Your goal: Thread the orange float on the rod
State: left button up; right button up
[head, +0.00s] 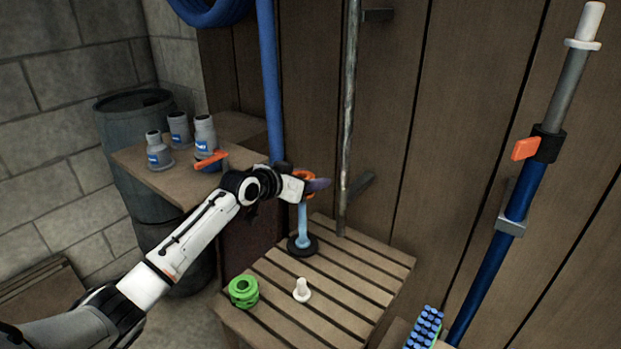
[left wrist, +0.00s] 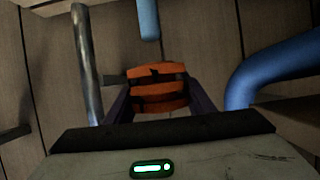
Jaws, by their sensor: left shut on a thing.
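The orange float (head: 309,178) is a short ringed piece held between the fingers of my left gripper (head: 311,184). In the left wrist view the float (left wrist: 158,86) sits between the two dark fingers. The light blue rod (head: 303,222) stands upright on a round black base (head: 302,246) on the slatted table. The float is above the rod's top in the head view. In the left wrist view a gap shows between the float and the rod's end (left wrist: 149,22), so they look apart. My right gripper is not in view.
On the slatted table (head: 262,322) stand a green float (head: 243,291) and a white peg (head: 301,289). A rusty vertical pipe (head: 349,110) and a blue pipe (head: 268,80) rise close by. Grey bottles (head: 204,134) stand on a shelf behind my arm.

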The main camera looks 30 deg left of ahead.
pick_arm(q)
jog(key=shift+f+b, duration=0.3)
jog(key=shift+f, duration=0.2)
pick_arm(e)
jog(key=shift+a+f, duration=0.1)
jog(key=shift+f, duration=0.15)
pick_arm(q)
jog(key=shift+f, duration=0.2)
jog(key=shift+p, duration=0.45)
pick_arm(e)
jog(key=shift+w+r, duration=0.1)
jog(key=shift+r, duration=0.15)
pick_arm(q)
jog(key=shift+f, duration=0.5)
jog(key=shift+f, duration=0.1)
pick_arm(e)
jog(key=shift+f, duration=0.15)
